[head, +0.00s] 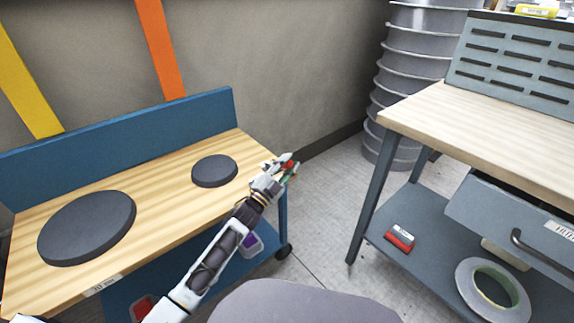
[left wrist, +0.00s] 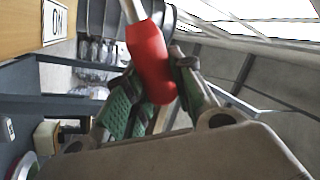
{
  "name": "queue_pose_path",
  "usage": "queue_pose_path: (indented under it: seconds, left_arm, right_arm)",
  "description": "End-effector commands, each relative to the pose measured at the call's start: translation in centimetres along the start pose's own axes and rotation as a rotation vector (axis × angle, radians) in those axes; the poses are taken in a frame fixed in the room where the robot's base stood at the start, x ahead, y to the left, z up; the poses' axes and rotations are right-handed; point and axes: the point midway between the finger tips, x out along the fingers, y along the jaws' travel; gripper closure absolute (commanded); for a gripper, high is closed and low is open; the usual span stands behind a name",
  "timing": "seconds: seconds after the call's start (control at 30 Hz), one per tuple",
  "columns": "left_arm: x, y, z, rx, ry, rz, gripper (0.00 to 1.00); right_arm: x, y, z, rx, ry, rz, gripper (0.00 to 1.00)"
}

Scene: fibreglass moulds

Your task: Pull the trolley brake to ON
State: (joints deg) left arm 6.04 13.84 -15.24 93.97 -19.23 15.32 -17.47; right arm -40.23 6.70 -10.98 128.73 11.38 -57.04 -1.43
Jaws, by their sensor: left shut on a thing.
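The trolley (head: 165,215) with a wooden top and blue back panel stands at the left in the head view. My left gripper (head: 290,170) is at the right end of its top, shut on the red brake handle (head: 288,163). In the left wrist view, the red grip (left wrist: 148,55) of the brake handle sits between the green-padded fingers of my left gripper (left wrist: 153,88), with a pale rod coming out of its top. An ON label (left wrist: 55,20) shows at upper left there, apart from the handle. My right gripper is out of view.
Two dark discs, a large one (head: 87,228) and a small one (head: 214,171), lie on the trolley top. Bare floor (head: 325,215) lies between.

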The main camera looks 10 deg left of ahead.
Motion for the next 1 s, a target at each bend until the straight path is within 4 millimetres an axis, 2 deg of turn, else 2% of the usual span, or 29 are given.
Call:
queue_pose_path:
  seconds: [0.03, 0.2, 0.67, 1.0]
  left_arm:
    - [-0.1, 0.3, 0.0, 0.005, 0.0, 0.005, 0.73]
    - [-0.1, 0.3, 0.0, 0.004, 0.0, 0.004, 0.53]
    - [-0.3, 0.2, 0.1, 0.002, -0.001, 0.003, 0.53]
    - [-2.5, -0.1, -0.1, 0.002, -0.002, 0.004, 0.53]
  right_arm:
    - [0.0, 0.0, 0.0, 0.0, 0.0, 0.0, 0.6]
    - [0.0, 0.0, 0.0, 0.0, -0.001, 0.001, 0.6]
    - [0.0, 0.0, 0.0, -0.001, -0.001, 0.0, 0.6]
    - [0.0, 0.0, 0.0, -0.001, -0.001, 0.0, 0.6]
